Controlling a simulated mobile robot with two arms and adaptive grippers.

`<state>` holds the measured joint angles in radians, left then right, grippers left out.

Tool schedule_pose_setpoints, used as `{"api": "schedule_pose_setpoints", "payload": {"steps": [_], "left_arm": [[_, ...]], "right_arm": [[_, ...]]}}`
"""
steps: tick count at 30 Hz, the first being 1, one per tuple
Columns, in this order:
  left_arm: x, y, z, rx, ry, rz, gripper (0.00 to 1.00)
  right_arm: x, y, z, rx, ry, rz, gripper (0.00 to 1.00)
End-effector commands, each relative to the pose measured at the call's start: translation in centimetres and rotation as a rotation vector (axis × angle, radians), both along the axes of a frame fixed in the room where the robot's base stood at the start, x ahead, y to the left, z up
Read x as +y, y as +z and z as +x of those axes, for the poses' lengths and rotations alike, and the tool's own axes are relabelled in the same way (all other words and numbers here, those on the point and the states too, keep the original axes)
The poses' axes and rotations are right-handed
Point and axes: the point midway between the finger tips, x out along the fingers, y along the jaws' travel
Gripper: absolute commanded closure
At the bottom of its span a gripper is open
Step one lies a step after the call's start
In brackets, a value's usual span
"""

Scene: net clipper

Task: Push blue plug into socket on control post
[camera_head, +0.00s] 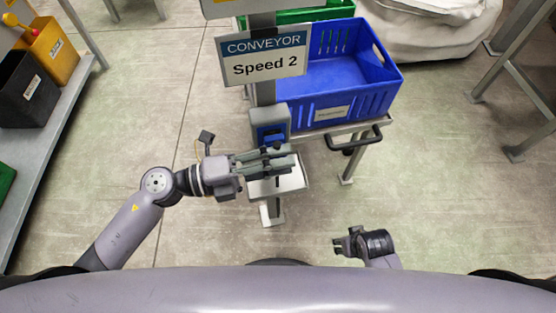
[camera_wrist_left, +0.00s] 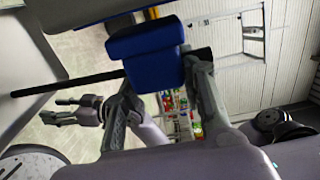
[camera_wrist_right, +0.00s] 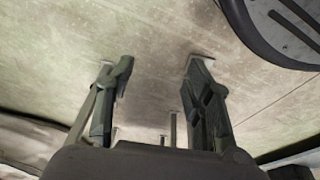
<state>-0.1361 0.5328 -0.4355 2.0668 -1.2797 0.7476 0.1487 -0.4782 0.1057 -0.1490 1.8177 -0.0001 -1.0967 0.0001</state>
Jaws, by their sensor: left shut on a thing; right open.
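The control post (camera_head: 263,92) stands in the middle of the head view, with a grey box with a blue face (camera_head: 271,128) on it. My left gripper (camera_head: 286,158) is just in front of and below that box, fingers pointing right. In the left wrist view the blue plug (camera_wrist_left: 150,55) sits between its fingertips, and the gripper is shut on it. In the head view the fingers hide the plug, and I cannot tell whether it touches the socket. My right gripper (camera_head: 345,243) is open and empty, low at the right, over bare floor.
A "Conveyor Speed 2" sign (camera_head: 263,55) is on the post. A blue crate (camera_head: 345,100) stands on a metal frame behind it, with a black handle (camera_head: 355,138) sticking out at the front. A shelf with bins (camera_head: 52,48) is at left. The floor between is clear.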

Motion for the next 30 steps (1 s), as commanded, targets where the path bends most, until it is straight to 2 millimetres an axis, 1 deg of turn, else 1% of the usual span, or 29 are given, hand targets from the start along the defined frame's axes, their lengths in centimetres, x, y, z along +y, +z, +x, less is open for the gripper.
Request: {"api": "schedule_pose_setpoints", "payload": {"steps": [8, 18, 30], "left_arm": [[0.0, 0.1, 0.0, 0.000, 0.000, -0.001, 0.92], [0.0, 0.0, 0.0, 0.000, 0.000, 0.000, 0.92], [0.0, 0.0, 0.0, 0.000, 0.000, -0.001, 0.92]], "right_arm": [[0.1, 0.1, 0.1, -0.006, 0.000, 0.002, 0.53], [-0.1, -1.4, -0.7, 0.011, 0.001, -0.001, 0.53], [-0.1, -1.4, -0.1, 0.002, 0.001, -0.001, 0.53]]}}
